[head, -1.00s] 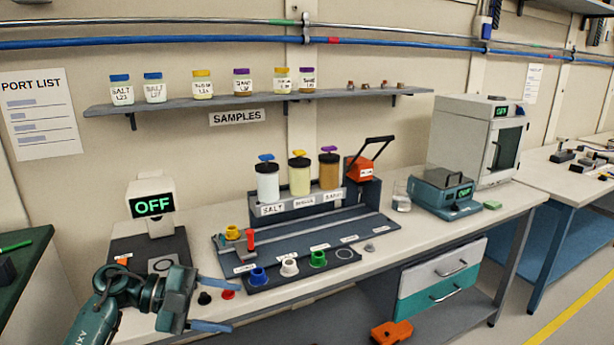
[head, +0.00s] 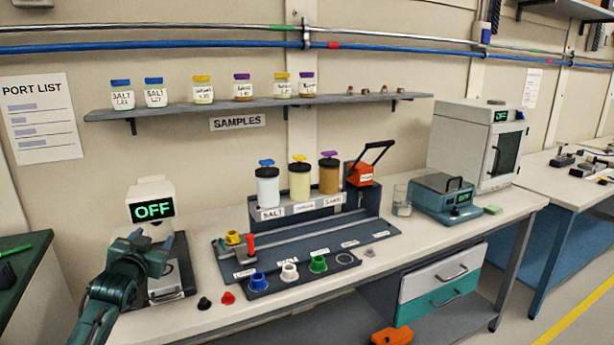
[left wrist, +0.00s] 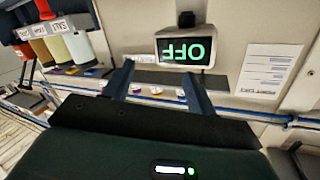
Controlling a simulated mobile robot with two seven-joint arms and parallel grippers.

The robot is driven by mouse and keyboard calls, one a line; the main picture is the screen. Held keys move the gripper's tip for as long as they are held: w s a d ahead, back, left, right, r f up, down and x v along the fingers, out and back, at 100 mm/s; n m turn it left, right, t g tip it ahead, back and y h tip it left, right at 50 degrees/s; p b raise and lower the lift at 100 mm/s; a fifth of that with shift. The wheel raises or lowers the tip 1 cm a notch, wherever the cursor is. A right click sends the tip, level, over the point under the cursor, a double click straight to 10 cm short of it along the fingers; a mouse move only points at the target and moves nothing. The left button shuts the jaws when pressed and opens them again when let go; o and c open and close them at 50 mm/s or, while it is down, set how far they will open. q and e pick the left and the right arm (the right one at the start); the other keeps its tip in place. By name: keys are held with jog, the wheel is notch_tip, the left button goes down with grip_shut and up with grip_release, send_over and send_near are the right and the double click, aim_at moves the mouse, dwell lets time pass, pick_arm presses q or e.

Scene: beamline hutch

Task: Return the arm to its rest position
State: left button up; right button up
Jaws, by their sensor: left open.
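My left arm (head: 112,285) comes in from the lower left in the head view. Its left gripper (head: 142,250) is in front of the display unit reading OFF (head: 152,210), over the unit's dark base. I cannot tell from the head view how far above the base it is, and its fingers are hard to make out there. In the left wrist view the two fingers of the gripper (left wrist: 158,72) are apart with nothing between them. That view is upside down, with the OFF display (left wrist: 186,50) beyond the fingers. My right gripper is not in view.
A black cap (head: 204,303) and a red cap (head: 228,298) lie near the bench's front edge. A dark rack (head: 305,275) holds blue, white and green pieces. Three filled jars (head: 300,180) stand behind it. The shelf (head: 220,106) above carries several labelled jars.

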pick_arm(q)
jog(key=s+d+f+m+g+h, duration=0.1)
jog(key=s+d+f+g+h, duration=0.1)
jog(key=s+d+f, duration=0.65)
jog(key=s+d+f+g+h, duration=0.15)
jog(key=s+d+f, duration=0.35)
jog(key=s+f, duration=0.6)
jog(key=s+d+f+g+h, duration=0.1)
jog(key=s+d+f, duration=0.2)
jog(key=s, duration=0.7)
jog(key=s+d+f+g+h, duration=0.1)
jog(key=s+d+f, duration=0.2)
jog(key=s, duration=0.7)
jog(key=shift+d+f+n+g, duration=0.2)
jog(key=shift+d+n+g, duration=0.15)
jog(key=shift+d, duration=0.6)
